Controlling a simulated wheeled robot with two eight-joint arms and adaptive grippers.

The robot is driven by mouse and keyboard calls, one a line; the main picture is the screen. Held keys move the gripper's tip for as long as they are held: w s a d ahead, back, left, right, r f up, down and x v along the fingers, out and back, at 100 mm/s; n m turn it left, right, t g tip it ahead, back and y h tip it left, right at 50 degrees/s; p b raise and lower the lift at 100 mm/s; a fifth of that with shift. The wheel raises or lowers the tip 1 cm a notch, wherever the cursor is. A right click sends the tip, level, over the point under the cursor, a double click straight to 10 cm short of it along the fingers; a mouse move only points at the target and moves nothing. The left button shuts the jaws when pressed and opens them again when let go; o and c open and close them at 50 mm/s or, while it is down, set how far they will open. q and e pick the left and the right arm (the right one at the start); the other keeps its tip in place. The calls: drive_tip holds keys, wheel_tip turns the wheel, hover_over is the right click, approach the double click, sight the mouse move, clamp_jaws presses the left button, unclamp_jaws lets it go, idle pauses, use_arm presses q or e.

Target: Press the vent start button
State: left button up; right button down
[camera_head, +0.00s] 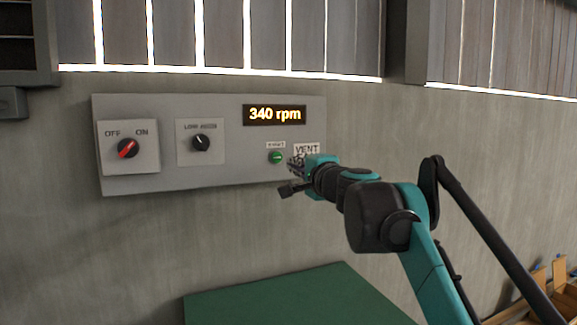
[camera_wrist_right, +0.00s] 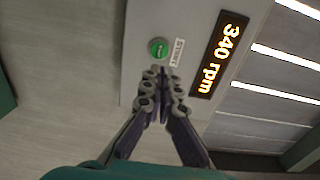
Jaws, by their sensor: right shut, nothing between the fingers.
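The green start button (camera_head: 277,157) sits on the grey wall panel (camera_head: 220,175), under a small white label and below the display. In the right wrist view the green button (camera_wrist_right: 158,48) shows just beyond my fingertips. My right gripper (camera_head: 297,164) is shut and empty, just right of the button in the head view. Its closed fingertips (camera_wrist_right: 156,78) point at the panel close to the button; I cannot tell whether they touch it. A VENT label (camera_head: 307,149) is partly hidden behind the gripper. My left gripper is not in view.
The display (camera_head: 274,114) reads 340 rpm. A red OFF/ON switch (camera_head: 128,148) and a black knob (camera_head: 201,143) are on the panel's left. A green surface (camera_head: 290,297) lies below the panel. Wooden pieces (camera_head: 540,300) are at the lower right.

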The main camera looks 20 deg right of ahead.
drive_tip(key=s, duration=0.4)
drive_tip(key=shift+s+a+r, duration=0.15)
drive_tip(key=shift+s, duration=0.1)
idle(0.3)
drive_tip(key=shift+w, duration=0.2)
